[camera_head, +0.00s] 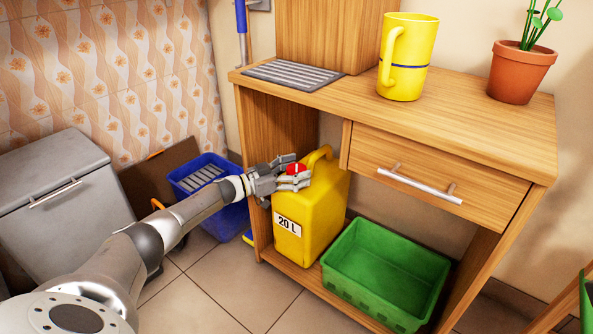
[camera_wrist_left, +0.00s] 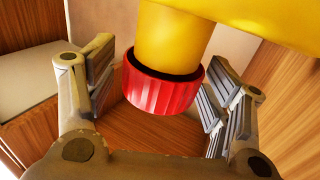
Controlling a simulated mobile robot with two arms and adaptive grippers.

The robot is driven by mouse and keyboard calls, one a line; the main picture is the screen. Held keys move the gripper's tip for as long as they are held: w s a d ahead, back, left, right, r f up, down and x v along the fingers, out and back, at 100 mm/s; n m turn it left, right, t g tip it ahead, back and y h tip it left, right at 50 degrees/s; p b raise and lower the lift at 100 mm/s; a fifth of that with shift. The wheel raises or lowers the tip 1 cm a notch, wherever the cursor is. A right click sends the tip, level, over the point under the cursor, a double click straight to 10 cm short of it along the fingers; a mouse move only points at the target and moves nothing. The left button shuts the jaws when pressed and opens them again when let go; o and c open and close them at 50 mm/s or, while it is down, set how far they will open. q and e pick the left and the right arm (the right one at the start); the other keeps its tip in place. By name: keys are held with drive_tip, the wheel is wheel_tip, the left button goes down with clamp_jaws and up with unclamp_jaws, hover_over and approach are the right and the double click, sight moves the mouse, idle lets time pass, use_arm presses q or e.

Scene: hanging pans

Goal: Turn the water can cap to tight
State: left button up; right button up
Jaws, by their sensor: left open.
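The yellow water can (camera_head: 315,208) with a "20 L" label stands upright on the bottom board of the wooden desk. Its red cap (camera_head: 296,169) sits on the spout at the can's left top. In the left wrist view the ribbed red cap (camera_wrist_left: 163,85) is on the yellow neck, with a dark gap at its upper edge. My left gripper (camera_head: 292,176) is open at the cap. In the wrist view its fingers (camera_wrist_left: 160,88) stand on either side of the cap, apart from it. My right gripper is not in view.
A green crate (camera_head: 345,283) stands right of the can on the same board. The desk top (camera_head: 340,108) and drawer (camera_head: 440,165) overhang the space. A blue bin (camera_head: 225,216) and a grey box (camera_head: 50,165) stand to the left. A yellow mug (camera_head: 412,65) stands on the desk.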

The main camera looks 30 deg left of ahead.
sight(288, 173)
use_arm(q)
drive_tip(key=v, duration=0.7)
drive_tip(key=shift+s+a, duration=0.15)
